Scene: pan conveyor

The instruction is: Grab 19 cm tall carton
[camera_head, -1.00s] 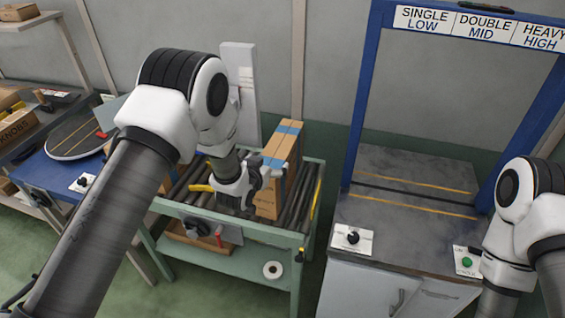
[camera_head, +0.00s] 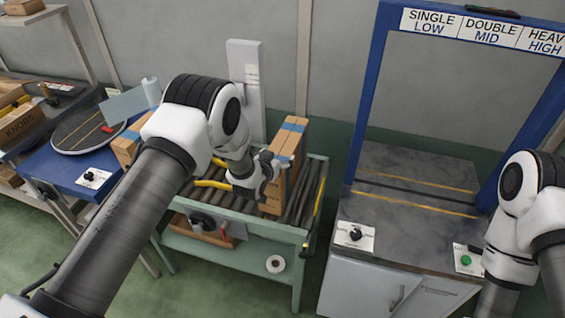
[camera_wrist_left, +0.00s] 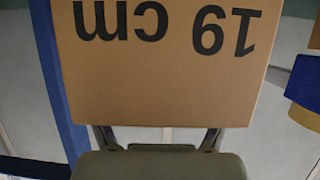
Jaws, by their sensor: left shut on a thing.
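The brown carton (camera_head: 286,172) with blue tape on its top stands upright over the roller conveyor (camera_head: 306,197). In the left wrist view its face, marked "19 cm" upside down, fills the upper middle (camera_wrist_left: 165,90). My left gripper (camera_head: 268,174) is at the carton's left side and is shut on it. The finger parts show at the carton's lower edge in the wrist view, but the tips are hidden. I cannot tell whether the carton's base touches the rollers. My right arm is at the right edge, with its gripper out of view.
A blue-framed station (camera_head: 415,170) with a dark top stands right of the conveyor. A blue table (camera_head: 70,177) with a round turntable (camera_head: 88,132) is at the left. Another carton (camera_head: 127,150) shows behind my left arm. A tall grey panel (camera_head: 245,90) stands behind the conveyor.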

